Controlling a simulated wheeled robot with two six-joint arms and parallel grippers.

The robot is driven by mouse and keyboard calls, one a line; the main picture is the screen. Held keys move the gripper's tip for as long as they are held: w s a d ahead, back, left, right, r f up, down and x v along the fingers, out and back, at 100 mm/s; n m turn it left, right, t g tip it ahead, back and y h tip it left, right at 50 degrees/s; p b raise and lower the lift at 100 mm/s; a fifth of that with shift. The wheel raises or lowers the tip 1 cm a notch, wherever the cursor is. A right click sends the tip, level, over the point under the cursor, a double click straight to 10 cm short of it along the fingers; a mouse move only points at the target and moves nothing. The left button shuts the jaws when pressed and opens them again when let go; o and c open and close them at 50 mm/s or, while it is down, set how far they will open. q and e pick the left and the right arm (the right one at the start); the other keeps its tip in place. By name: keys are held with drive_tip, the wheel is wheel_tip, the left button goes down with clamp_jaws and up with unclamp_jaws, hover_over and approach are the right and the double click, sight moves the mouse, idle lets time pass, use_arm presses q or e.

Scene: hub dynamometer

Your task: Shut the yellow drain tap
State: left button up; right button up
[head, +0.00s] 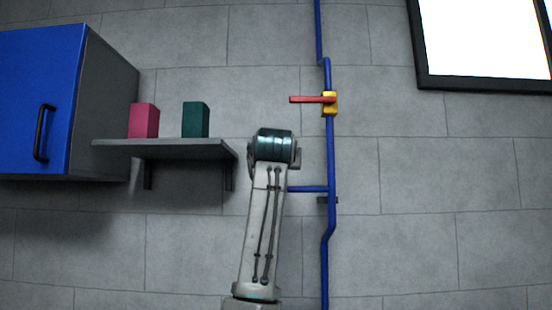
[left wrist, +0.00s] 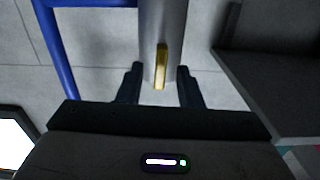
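In the left wrist view a yellow tap lever (left wrist: 161,66) sits on a grey cylindrical body (left wrist: 162,25). My left gripper (left wrist: 159,72) is open, one dark finger to each side of the lever with visible gaps. I cannot tell how deep the fingers reach around it. In the head view my left arm comes up from the bottom, and its wrist hides the gripper and the yellow lever. A blue side branch (head: 308,189) runs from the blue pipe (head: 331,150) to behind this wrist. My right gripper is not in view.
A red lever (head: 308,99) on a yellow valve body (head: 330,103) points left, higher on the pipe. A grey shelf (head: 165,149) with a pink block (head: 144,121) and a green block (head: 195,120) is left of my wrist. A blue cabinet (head: 45,95) stands further left.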

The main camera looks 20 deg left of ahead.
use_arm(q)
clamp_jaws()
drive_tip(key=shift+m, duration=0.4)
drive_tip(key=m+b, duration=0.1)
drive_tip(key=m, duration=0.4)
drive_tip(key=m+b, duration=0.2)
drive_tip(key=m, duration=0.4)
drive_tip(key=m+b, duration=0.2)
drive_tip(key=m, duration=0.3)
drive_tip(key=shift+d+f, duration=0.25)
drive_tip(key=shift+f, duration=0.05)
drive_tip(key=shift+m, duration=0.3)
